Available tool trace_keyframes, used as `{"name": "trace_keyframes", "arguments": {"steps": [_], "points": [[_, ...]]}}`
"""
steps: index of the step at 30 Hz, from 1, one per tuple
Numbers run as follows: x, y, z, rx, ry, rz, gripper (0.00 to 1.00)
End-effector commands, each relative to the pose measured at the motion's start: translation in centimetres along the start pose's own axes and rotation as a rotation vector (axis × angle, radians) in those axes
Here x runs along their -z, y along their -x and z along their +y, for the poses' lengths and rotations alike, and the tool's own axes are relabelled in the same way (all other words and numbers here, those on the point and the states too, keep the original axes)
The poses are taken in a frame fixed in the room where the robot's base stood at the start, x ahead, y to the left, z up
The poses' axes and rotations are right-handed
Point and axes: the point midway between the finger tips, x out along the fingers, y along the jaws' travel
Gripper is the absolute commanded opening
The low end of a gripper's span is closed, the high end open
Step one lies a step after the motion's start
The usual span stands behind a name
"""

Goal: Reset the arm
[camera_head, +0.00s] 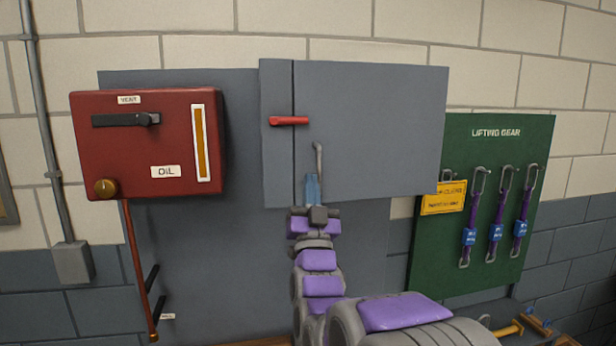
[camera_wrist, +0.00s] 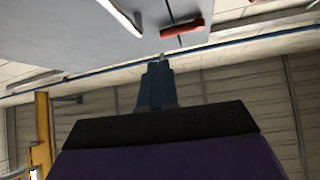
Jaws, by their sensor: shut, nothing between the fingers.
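My arm reaches up in the camera_head view, and my gripper (camera_head: 312,188) with its blue fingers is in front of the lower part of a grey split casing (camera_head: 385,125). In the wrist view the gripper's blue fingers (camera_wrist: 158,70) are together with nothing between them. A red handle (camera_head: 289,120) lies level across the casing's vertical seam, above and left of the gripper. It also shows in the wrist view (camera_wrist: 183,28), beyond the fingertips and apart from them. A thin grey bent bar (camera_head: 318,158) shows just above the fingertips; whether they touch cannot be told.
A red oil box (camera_head: 145,160) with a black lever (camera_head: 120,119) and brass knob (camera_head: 106,188) is on the left. A red-brown pipe (camera_head: 138,265) hangs below it. A green lifting gear board (camera_head: 440,245) with purple straps is on the right.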

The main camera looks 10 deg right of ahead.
Motion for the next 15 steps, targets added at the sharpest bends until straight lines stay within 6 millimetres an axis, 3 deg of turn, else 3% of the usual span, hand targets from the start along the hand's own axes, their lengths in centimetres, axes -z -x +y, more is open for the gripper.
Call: {"name": "trace_keyframes", "arguments": {"steps": [4,8,11,15], "points": [[-0.3,0.7,0.0,0.001,0.0,-0.025,0.0],[-2.1,1.7,-0.1,0.006,0.002,-0.144,0.0],[-4.4,3.4,-0.1,0.013,0.007,-0.3,0.0],[-7.6,7.2,-0.2,0.022,0.018,-0.545,0.0]]}}
